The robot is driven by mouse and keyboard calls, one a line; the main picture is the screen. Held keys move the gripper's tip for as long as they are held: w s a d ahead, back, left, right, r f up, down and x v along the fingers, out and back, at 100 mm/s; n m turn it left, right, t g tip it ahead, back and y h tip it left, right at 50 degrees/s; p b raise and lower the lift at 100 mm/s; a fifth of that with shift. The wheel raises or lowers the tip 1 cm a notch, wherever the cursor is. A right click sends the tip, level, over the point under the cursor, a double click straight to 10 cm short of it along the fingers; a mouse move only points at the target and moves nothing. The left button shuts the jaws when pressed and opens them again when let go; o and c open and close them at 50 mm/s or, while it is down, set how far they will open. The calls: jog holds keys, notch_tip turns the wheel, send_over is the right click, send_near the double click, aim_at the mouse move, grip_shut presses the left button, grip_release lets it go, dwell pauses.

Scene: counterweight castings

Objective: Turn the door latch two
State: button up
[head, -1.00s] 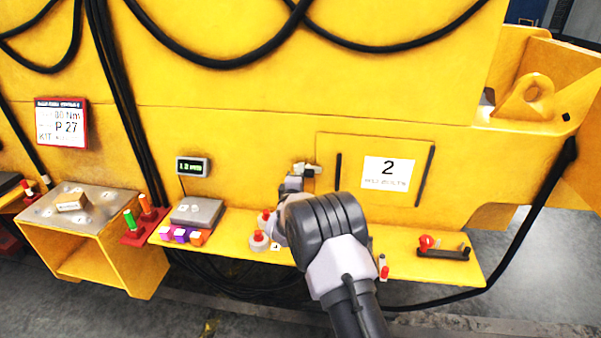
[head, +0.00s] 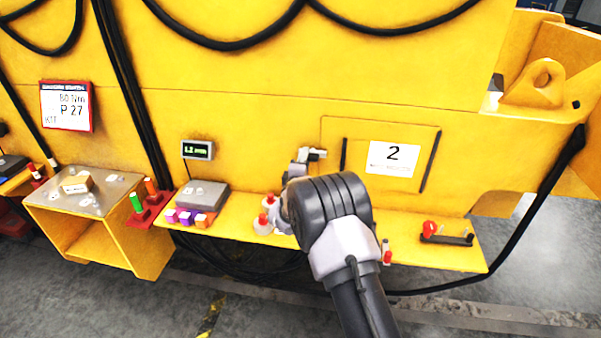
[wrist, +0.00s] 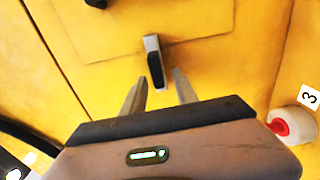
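Door two is a yellow panel (head: 350,185) with a white label marked 2 (head: 393,158), set in the yellow wall in the head view. Its latch (head: 315,154) is a small silver piece at the door's left edge. In the wrist view the latch (wrist: 153,58) has a silver pivot end and a dark handle. My gripper (wrist: 160,76) is open, its fingertips on either side of the handle's lower end. I cannot tell whether they touch it. In the head view my wrist hides most of the gripper.
A yellow shelf below the door carries a grey box (head: 203,194), white weights with red knobs (head: 264,224) and a dark rack with a red knob (head: 430,229). A small display (head: 197,150) hangs above. Black cables (head: 125,90) run down the wall at left.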

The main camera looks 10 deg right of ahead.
jog(key=p+v, duration=0.1)
jog(key=v, duration=1.5)
jog(key=shift+r, duration=0.1)
jog(key=s+d+r+m+g+y+b, duration=0.25)
jog(key=s+r+m+g+y, duration=0.2)
jog(key=s+r+m, duration=0.4)
jog(key=s+f+m+g+y+b, duration=0.1)
jog(key=s+m+g+y+b, duration=0.2)
jog(key=s, duration=2.6)
jog(key=m+g, duration=0.4)
jog(key=m, duration=0.3)
jog(key=shift+s+d+f, duration=0.25)
jog(key=shift+s+d, duration=0.15)
jog(key=shift+m, duration=0.25)
